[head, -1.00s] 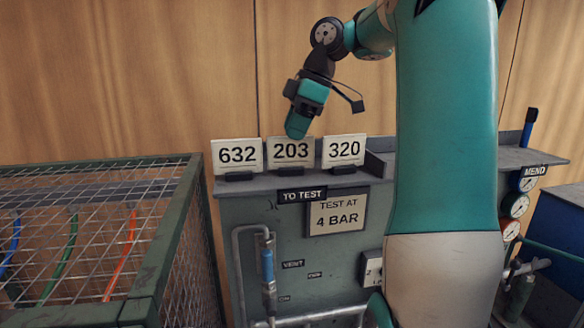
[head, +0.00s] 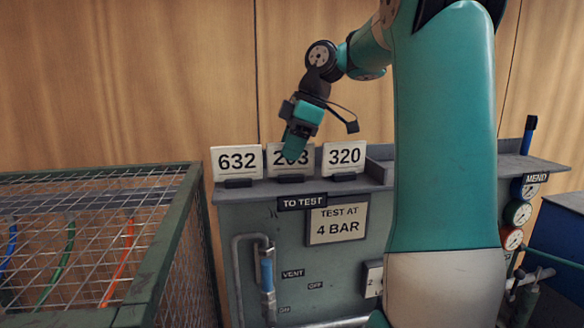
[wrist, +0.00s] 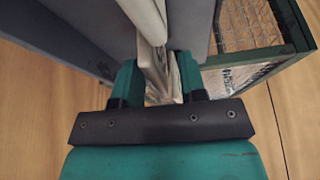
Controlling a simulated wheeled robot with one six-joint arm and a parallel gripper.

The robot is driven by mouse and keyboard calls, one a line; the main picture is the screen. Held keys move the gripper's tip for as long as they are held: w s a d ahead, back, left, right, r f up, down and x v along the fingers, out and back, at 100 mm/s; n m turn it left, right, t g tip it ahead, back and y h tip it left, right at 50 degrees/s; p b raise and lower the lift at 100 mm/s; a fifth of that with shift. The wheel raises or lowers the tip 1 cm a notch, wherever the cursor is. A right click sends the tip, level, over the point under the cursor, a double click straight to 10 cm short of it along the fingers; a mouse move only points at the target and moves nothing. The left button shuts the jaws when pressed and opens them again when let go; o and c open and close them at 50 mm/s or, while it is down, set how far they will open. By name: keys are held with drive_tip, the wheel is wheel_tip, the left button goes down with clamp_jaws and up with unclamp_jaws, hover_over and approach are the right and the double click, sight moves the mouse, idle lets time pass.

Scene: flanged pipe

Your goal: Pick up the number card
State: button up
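Three white number cards stand upright in dark holders on the bench shelf: 632 (head: 237,161), 203 (head: 275,160) and 320 (head: 344,157). My gripper (head: 292,152) points down at the middle card, 203, and one finger covers part of its digits in the head view. In the wrist view my gripper (wrist: 157,82) has its two green fingers apart, one on each side of a pale card edge (wrist: 155,62). Whether either finger touches the card is hard to tell. The far finger is hidden in the head view.
A green wire cage (head: 150,250) stands to the left of the grey test bench (head: 240,215). A wooden wall is close behind the cards. Cards 632 and 320 stand close on either side of 203. Gauges (head: 517,213) are at the right.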

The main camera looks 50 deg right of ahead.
clamp_jaws()
idle(0.3)
